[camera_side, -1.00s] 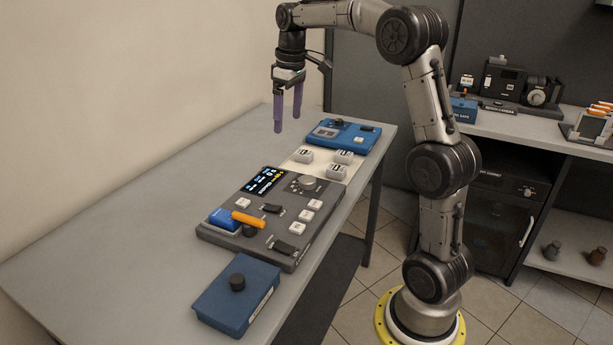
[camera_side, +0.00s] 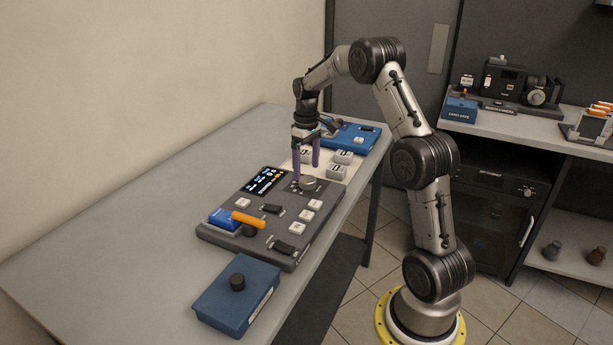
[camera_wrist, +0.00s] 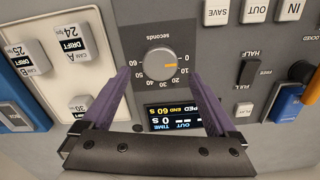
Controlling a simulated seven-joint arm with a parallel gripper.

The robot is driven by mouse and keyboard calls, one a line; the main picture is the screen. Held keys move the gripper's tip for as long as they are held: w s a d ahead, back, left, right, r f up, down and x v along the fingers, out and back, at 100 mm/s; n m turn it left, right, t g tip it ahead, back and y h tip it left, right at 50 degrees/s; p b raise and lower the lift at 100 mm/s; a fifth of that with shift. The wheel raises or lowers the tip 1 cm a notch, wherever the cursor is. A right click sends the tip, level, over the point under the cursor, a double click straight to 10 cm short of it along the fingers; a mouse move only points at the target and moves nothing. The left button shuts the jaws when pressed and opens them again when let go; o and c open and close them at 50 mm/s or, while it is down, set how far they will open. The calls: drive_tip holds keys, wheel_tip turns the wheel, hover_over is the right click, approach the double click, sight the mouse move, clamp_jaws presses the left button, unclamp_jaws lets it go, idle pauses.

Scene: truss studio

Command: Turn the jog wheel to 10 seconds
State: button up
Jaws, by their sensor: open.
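The jog wheel is a light grey round knob (camera_side: 307,183) with an orange pointer mark on the dark control panel (camera_side: 225,243). In the wrist view the jog wheel (camera_wrist: 158,64) sits below the word "seconds", ringed by printed numbers. Its orange mark points right, between 0 and 10. My gripper (camera_side: 306,172) is open, pointing down over the wheel. In the wrist view its purple fingers (camera_wrist: 159,74) stand to the left and right of the wheel, with a gap on each side. I cannot tell how high the tips are above the panel.
A lit display (camera_wrist: 172,116) lies beside the wheel. White blocks (camera_side: 340,171) stand on a pale mat behind the panel, some close to the fingers. White buttons, dark switches and an orange handle (camera_side: 248,219) are on the panel. A blue box (camera_side: 236,300) stands in front.

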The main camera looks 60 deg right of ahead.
sight(307, 178)
drive_tip(key=shift+f, duration=1.85)
drive_tip(key=c, duration=1.4)
drive_tip(key=shift+m, duration=0.3)
drive_tip(key=shift+d+m, duration=0.1)
drive_tip(key=shift+m, duration=2.5)
drive_tip(key=o, duration=1.4)
